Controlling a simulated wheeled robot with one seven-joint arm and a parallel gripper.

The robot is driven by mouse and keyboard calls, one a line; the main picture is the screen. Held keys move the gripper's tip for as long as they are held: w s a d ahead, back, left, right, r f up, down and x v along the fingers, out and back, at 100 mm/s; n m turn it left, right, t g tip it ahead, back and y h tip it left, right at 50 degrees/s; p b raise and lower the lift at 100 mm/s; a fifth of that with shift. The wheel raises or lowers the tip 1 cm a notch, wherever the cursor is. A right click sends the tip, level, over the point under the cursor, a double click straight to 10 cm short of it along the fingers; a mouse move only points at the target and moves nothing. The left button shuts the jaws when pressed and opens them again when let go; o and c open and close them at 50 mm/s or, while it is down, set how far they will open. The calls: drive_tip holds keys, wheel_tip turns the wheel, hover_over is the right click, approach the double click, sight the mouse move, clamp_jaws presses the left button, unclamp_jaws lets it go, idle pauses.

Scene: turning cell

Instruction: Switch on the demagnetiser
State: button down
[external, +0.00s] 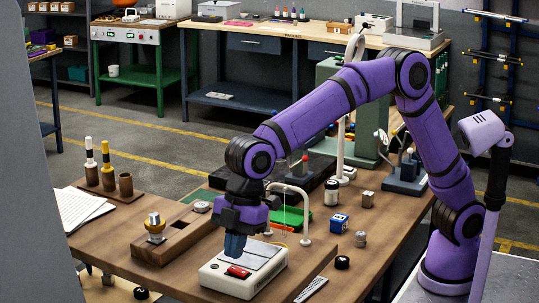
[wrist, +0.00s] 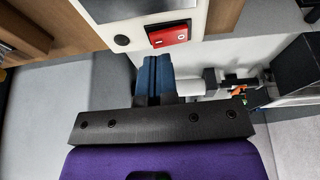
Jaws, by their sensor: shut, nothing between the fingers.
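The demagnetiser, as far as I can tell, is the white box (external: 226,283) with a grey top plate (external: 262,254), at the front of the wooden table. Its red rocker switch (external: 238,271) is on the near end of the top. In the wrist view the red switch (wrist: 168,36) shows at top centre, on the white casing (wrist: 218,16), beside a round black part (wrist: 121,40). My gripper (external: 234,256) points down over the box with its blue fingers closed and empty. In the wrist view the fingertips (wrist: 155,58) are close to the switch; I cannot tell whether they touch.
A thin white arch (external: 306,215) stands just behind the box. A wooden block (external: 172,240) with a slot is to the left. A blue cube (external: 339,223) and small metal cylinders are to the right. A dark puck (external: 342,262) lies near the right front.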

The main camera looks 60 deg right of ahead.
drive_tip(key=shift+w+f, duration=0.15)
drive_tip(key=shift+f, duration=0.9)
drive_tip(key=shift+f+g, duration=0.2)
drive_tip(key=shift+g, duration=0.1)
drive_tip(key=shift+s+r, duration=0.2)
drive_tip(key=shift+s, duration=0.55)
drive_tip(key=w+a+v, duration=0.1)
drive_tip(key=w+v, duration=0.1)
drive_tip(key=v, duration=1.1)
drive_tip(key=shift+w+r, duration=0.2)
drive_tip(key=shift+r, duration=0.3)
